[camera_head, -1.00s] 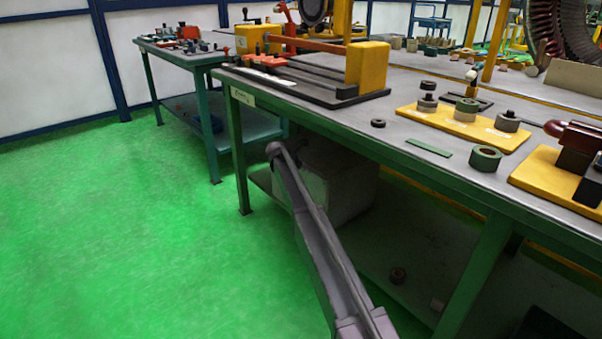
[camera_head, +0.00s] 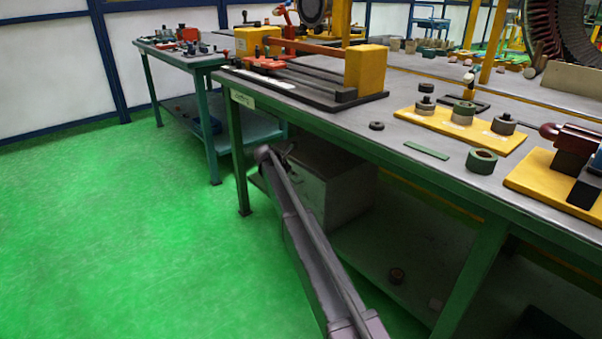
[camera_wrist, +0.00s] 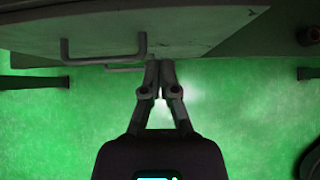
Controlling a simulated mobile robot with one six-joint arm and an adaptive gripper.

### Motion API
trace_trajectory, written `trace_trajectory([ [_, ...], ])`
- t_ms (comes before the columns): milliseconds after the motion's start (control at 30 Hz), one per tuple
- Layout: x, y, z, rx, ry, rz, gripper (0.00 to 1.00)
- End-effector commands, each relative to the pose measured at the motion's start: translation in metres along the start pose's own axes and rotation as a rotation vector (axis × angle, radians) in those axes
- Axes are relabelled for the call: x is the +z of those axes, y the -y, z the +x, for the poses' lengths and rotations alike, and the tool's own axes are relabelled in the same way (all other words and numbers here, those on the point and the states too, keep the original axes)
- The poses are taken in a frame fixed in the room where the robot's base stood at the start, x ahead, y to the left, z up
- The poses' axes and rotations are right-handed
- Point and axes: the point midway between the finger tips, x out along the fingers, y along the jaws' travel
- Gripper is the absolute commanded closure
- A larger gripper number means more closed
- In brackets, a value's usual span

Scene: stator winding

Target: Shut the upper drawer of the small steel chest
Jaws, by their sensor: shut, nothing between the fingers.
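The small steel chest (camera_head: 345,195) is a grey box on the lower shelf of the green workbench, partly hidden behind my arm. In the wrist view its grey panel (camera_wrist: 180,22) fills the upper part. A bar handle (camera_wrist: 105,57) stands out from its edge, and part of a second handle shows just below it. I cannot tell how far the upper drawer stands out. My gripper (camera_wrist: 160,64) is shut and empty, its tips close to the chest's edge, right of the handles. In the head view my gripper (camera_head: 290,149) is a small dark shape beside the chest.
The workbench top (camera_head: 400,130) overhangs the chest. A bench leg (camera_head: 238,160) stands left of my arm. The green floor (camera_head: 110,240) on the left is clear.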

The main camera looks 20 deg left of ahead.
Motion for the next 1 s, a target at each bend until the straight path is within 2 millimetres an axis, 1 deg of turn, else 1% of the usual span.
trace_trajectory([
  [33,0.003,0.001,-0.011,0.000,0.000,-0.001,1.00],
  [500,0.003,0.001,-0.064,0.000,-0.001,0.000,1.00],
  [733,0.003,0.002,-0.079,-0.002,-0.001,0.001,1.00],
  [1000,0.002,0.002,-0.083,-0.003,-0.001,0.002,1.00],
])
